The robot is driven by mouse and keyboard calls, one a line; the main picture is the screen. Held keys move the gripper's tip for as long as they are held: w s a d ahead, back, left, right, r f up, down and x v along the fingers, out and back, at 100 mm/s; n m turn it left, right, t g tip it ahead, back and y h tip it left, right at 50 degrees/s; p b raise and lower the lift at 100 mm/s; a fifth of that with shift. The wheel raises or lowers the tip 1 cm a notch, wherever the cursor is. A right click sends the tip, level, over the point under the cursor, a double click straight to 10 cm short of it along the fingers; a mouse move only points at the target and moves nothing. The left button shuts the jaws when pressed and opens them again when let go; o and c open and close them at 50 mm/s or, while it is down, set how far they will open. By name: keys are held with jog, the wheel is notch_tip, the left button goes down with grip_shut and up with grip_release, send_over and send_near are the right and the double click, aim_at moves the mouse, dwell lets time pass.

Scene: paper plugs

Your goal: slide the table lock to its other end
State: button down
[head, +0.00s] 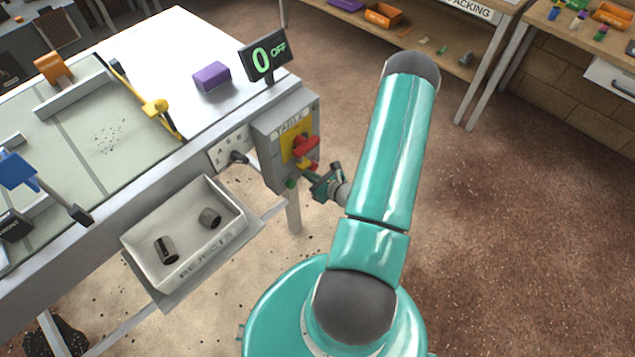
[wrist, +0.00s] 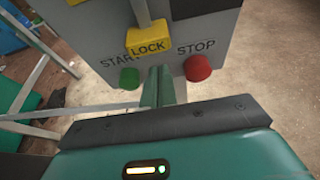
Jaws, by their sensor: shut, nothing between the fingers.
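The table lock is a yellow block marked LOCK (wrist: 148,42), on the front of the grey control box (head: 285,130). In the wrist view it sits at the top middle, above and between the green START button (wrist: 129,78) and the red STOP button (wrist: 197,67). A pale upright bar runs up from it. My gripper (wrist: 158,75) is shut and empty, its fingertips just under the lock in the picture. I cannot tell whether they touch it. In the head view my gripper (head: 318,183) is at the lower front of the box, and the lock is hard to make out.
A red handle (head: 305,150) sits on the box's yellow plate. A reject tray (head: 232,232) with two dark plugs hangs left of the box. The floor to the right is clear.

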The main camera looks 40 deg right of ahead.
jog(key=shift+a+r, duration=0.1)
jog(key=shift+r, duration=1.05)
